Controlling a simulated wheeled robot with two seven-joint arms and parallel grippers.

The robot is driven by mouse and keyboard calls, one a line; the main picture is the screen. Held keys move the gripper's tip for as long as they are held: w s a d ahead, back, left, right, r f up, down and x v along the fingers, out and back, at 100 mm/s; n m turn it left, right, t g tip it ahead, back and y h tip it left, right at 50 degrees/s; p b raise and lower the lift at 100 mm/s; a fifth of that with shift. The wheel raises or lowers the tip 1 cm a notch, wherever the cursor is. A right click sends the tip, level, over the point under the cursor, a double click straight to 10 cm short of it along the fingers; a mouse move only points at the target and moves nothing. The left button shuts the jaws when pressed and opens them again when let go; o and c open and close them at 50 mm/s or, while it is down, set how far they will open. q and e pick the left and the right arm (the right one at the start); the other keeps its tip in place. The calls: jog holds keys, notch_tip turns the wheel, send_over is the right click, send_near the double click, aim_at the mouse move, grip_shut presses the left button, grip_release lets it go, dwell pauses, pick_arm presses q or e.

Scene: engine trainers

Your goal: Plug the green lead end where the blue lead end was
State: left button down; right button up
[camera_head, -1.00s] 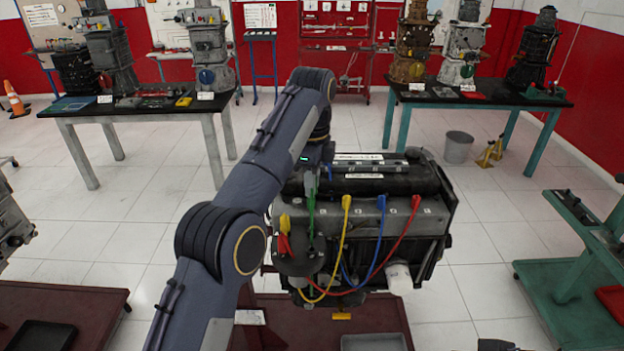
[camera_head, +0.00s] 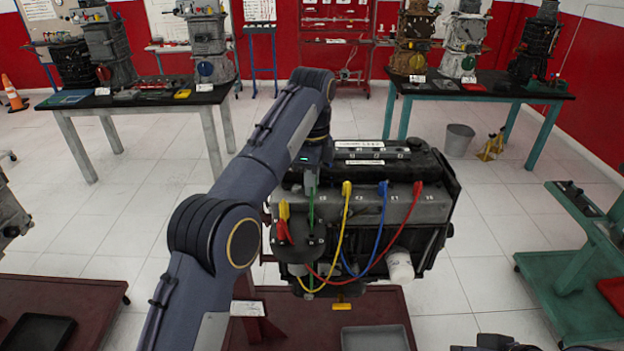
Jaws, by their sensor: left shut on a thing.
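My left gripper (camera_head: 311,180) is over the left part of the engine's top edge, mostly hidden by my own arm. It is shut on the green lead's (camera_head: 311,205) upper end, and the lead hangs down from it. Whether that end touches a socket is hidden. The blue lead end (camera_head: 383,188) stands on the engine front (camera_head: 430,208), between the yellow lead end (camera_head: 347,188) and the red lead end (camera_head: 418,187). My right gripper is not clearly in view.
A round dark distributor (camera_head: 298,243) with yellow and red plugs sits below left of the row. A white cylinder (camera_head: 399,265) is at the lower right. The engine stands over a red base with a grey tray (camera_head: 376,338).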

pick_arm(q)
jog(key=shift+r, duration=0.1)
jog(key=shift+p, duration=0.4)
jog(key=shift+f, duration=0.2)
jog(key=shift+f+b, duration=1.8)
jog(key=shift+f, duration=0.8)
jog(key=shift+p, duration=0.5)
